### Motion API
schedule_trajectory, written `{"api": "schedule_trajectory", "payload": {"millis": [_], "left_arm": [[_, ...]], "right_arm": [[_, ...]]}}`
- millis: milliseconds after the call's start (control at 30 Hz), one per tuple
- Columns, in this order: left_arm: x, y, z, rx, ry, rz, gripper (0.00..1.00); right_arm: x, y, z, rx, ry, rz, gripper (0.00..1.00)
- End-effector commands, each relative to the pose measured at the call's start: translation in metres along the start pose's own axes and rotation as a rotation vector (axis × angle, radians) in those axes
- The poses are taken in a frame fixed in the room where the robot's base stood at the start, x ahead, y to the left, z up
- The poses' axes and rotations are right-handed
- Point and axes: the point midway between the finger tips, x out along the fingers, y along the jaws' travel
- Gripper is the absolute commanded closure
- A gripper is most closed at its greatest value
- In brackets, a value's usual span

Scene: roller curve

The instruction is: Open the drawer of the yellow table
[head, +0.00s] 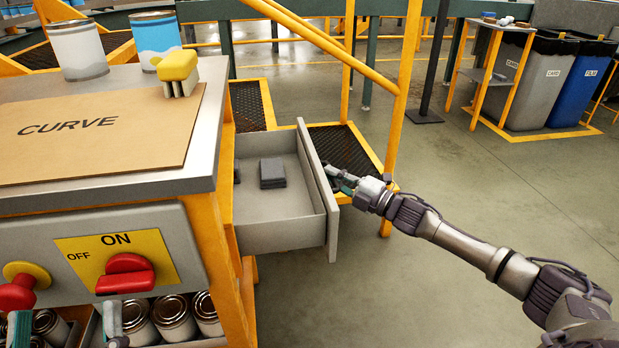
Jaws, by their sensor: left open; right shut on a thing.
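The yellow table has a grey metal top (205,165) and a yellow leg frame (213,245). Its grey drawer (285,236) is pulled out to the right and stands well open, with its inside in view. A dark grey stack of flat pieces (272,173) lies in it. My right gripper (338,178) is at the outer face of the drawer front, shut on the drawer handle, which is mostly hidden. My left gripper (66,325) is at the bottom left, its two fingers spread and empty, below the switch panel.
A red ON/OFF knob (125,274) and a red button (18,288) are on the table's front, with cans (172,316) below. Paint cans (78,50), a brush (178,72) and a cardboard sheet (95,135) are on top. Yellow railings (400,110) stand behind the drawer.

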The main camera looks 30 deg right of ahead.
Motion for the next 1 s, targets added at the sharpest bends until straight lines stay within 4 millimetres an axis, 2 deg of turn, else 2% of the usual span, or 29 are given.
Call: {"api": "schedule_trajectory", "payload": {"millis": [200, 667, 700, 833, 1000], "left_arm": [[0.0, 0.0, 0.0, 0.0, 0.001, 0.0, 0.0], [0.0, 0.0, 0.0, 0.0, 0.002, 0.0, 0.0], [0.0, 0.0, 0.0, 0.0, 0.002, 0.0, 0.0], [0.0, 0.0, 0.0, 0.0, 0.002, 0.0, 0.0], [0.0, 0.0, 0.0, 0.0, 0.003, 0.0, 0.0]], "right_arm": [[-0.015, 0.003, 0.015, -0.001, -0.002, -0.003, 1.0], [-0.019, 0.004, 0.019, 0.0, -0.002, -0.002, 1.0], [-0.018, 0.004, 0.019, 0.0, -0.002, -0.002, 0.82], [-0.018, 0.004, 0.019, 0.0, -0.002, -0.002, 0.61], [-0.018, 0.004, 0.018, 0.0, -0.001, -0.001, 0.61]]}}
